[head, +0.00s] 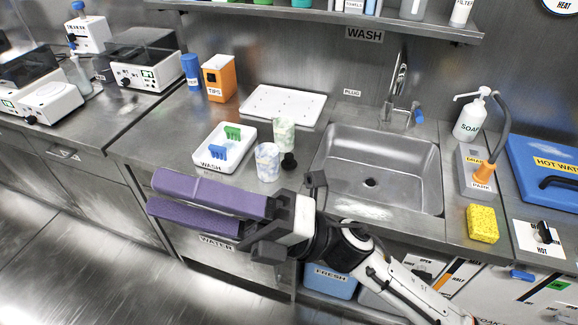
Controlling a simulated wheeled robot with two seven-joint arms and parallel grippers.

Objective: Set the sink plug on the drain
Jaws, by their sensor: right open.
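A small black knobbed piece (289,162), which looks like the sink plug, stands on the steel counter between the cups and the sink's left edge. The steel sink (400,165) is empty, and its dark drain (370,183) is uncovered in the sink floor. My right gripper (151,194) has two purple fingers pointing left, with a gap between them and nothing held. It hovers in front of the counter's front edge, left of the sink and nearer than the plug. My left gripper is not in view.
Two marbled cups (267,162) stand beside the plug. A white WASH tray (205,165) holds blue and green pieces. A perforated white board (283,106) lies behind. The faucet (398,90) rises behind the sink. A soap bottle (470,120) and yellow sponge (482,223) are right.

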